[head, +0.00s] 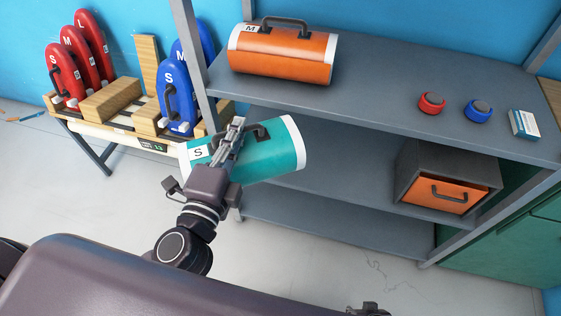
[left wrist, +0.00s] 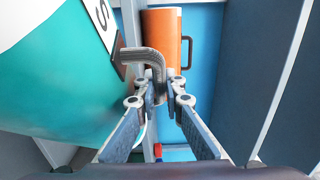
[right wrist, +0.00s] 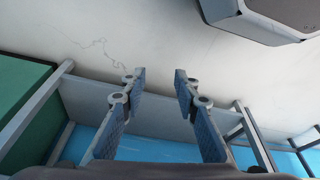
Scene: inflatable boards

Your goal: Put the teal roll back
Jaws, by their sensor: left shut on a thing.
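The teal roll (head: 274,153), with white ends and an S label, hangs in front of the grey shelf unit by its dark handle. My left gripper (head: 236,133) is shut on that handle; the left wrist view shows the fingers (left wrist: 160,88) closed around it, with the teal side (left wrist: 60,85) at the left. An orange roll (head: 285,54) marked M lies on the top shelf (head: 380,85), behind and above the teal roll. In the right wrist view my right gripper (right wrist: 158,85) is open and empty, with floor and the shelf frame beyond it.
A red knob-like item (head: 432,103), a blue one (head: 478,111) and a small box (head: 523,124) sit at the top shelf's right. A grey bin (head: 445,178) with an orange front stands below. The left rack holds red boards (head: 66,75) and blue boards (head: 179,95). A shelf post (head: 189,60) stands close.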

